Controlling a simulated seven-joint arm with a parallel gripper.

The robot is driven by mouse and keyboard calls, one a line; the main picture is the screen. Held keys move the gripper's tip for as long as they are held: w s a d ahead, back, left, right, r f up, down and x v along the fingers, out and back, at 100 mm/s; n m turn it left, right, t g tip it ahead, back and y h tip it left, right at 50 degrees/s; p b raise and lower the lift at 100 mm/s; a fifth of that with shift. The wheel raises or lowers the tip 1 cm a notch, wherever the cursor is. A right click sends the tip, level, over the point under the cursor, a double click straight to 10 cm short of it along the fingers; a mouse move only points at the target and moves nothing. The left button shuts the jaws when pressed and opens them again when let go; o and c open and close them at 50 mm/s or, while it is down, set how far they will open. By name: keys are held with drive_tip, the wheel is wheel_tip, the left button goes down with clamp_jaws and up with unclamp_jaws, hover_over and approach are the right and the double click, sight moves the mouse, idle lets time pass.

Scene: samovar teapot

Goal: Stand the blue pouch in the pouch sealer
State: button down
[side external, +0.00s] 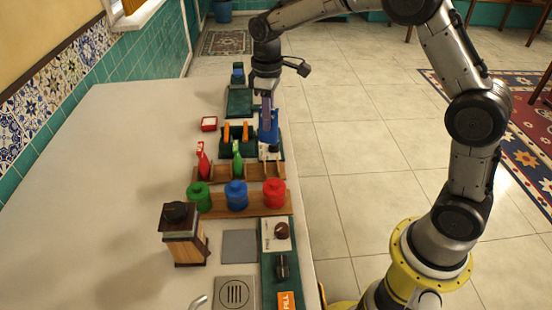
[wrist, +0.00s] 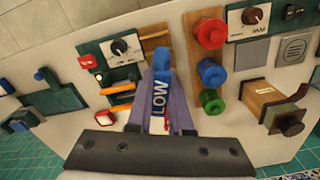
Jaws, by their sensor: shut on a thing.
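My gripper (side external: 267,106) points down and is shut on the blue pouch (side external: 267,131). In the wrist view the pouch (wrist: 160,92) stands between the fingers (wrist: 161,105), with the letters "LOW" on it. A dark green device with orange bars, which looks like the pouch sealer (side external: 225,139), is just left of the pouch. Its orange bars show left of the pouch in the wrist view (wrist: 118,88). The pouch looks upright near the device's right side. I cannot tell its exact height or whether it touches the device.
A wooden rack (side external: 265,171) holds a red pouch (side external: 203,160) and a green pouch (side external: 237,161) close by. Green (side external: 199,195), blue (side external: 236,193) and red (side external: 274,192) jars stand nearer. A wooden grinder (side external: 184,235) is at the front. The counter's left side is clear.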

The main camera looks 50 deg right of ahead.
drive_tip(key=shift+m, duration=0.7)
drive_tip(key=shift+n, duration=0.8)
drive_tip(key=n, duration=0.3)
drive_tip(key=shift+s+f, duration=0.35)
drive_tip(key=shift+s, duration=0.05)
drive_tip(key=s+r+n, duration=0.2)
drive_tip(key=s+n, duration=1.1)
drive_tip(key=n, duration=0.5)
drive_tip(key=shift+d+n, duration=0.3)
drive_tip(key=shift+d, duration=0.05)
